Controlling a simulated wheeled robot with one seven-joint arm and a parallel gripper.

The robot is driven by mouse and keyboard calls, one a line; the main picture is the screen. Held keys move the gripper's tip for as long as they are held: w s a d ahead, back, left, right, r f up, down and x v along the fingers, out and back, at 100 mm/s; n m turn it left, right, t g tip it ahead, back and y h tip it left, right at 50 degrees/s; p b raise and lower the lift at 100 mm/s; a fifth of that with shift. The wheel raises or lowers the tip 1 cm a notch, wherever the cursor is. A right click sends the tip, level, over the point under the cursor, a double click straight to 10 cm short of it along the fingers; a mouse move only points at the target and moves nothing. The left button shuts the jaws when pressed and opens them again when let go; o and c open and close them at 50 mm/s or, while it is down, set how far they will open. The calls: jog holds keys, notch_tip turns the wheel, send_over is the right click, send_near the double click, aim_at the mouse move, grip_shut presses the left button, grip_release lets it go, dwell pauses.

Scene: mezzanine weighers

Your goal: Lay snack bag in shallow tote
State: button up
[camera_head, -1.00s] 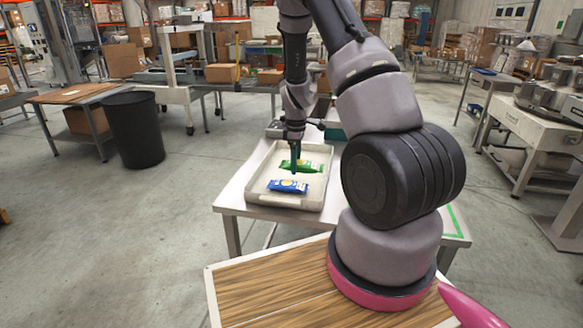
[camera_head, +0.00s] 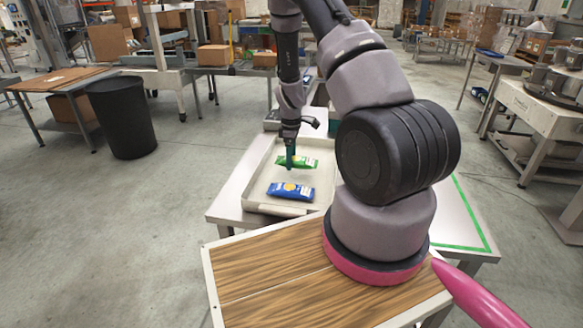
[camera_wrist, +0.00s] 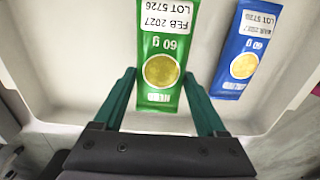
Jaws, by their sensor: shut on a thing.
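My gripper (camera_head: 290,163) points down over the shallow tote (camera_head: 262,172), a pale tray on the table. It is shut on a green snack bag (camera_head: 309,162). In the wrist view the teal fingers of my gripper (camera_wrist: 160,80) stand on either side of the green bag (camera_wrist: 158,45), which shows a yellow disc and "60 g". The bag is within the tote's outline; I cannot tell whether it touches the floor. A blue snack bag (camera_head: 290,191) lies in the tote's near part, to the right in the wrist view (camera_wrist: 242,50), apart from the green one.
The tote stands on a light table (camera_head: 228,205) with a green taped outline at right. A wood-topped surface (camera_head: 275,275) is in front. A black bin (camera_head: 120,118) stands on the floor at left. Free tote floor shows around the bags.

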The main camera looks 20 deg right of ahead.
jog(key=shift+f, duration=1.85)
jog(key=shift+s, duration=0.1)
jog(key=o, duration=1.3)
jog(key=shift+f, duration=0.1)
notch_tip(320, 180, up, 13)
jog(key=shift+f, duration=0.15)
jog(key=s+a+r+m+t+y, duration=0.1)
jog(key=s+a+r+m, duration=0.1)
jog(key=r, duration=0.5)
jog(key=s+a+r+m+t, duration=0.1)
jog(key=s+r+m, duration=0.1)
jog(key=r, duration=0.6)
jog(key=s+a+r+m+t+y, duration=0.1)
jog(key=s+a+r+m, duration=0.15)
jog(key=r, duration=0.45)
jog(key=s+a+r+m+t, duration=0.1)
jog(key=s+r+m+t, duration=0.1)
jog(key=s+r+m, duration=0.2)
jog(key=s+a+r+m+t, duration=0.2)
jog(key=s+r+m, duration=0.3)
jog(key=s+r, duration=0.5)
jog(key=s, duration=0.5)
jog(key=shift+a, duration=0.25)
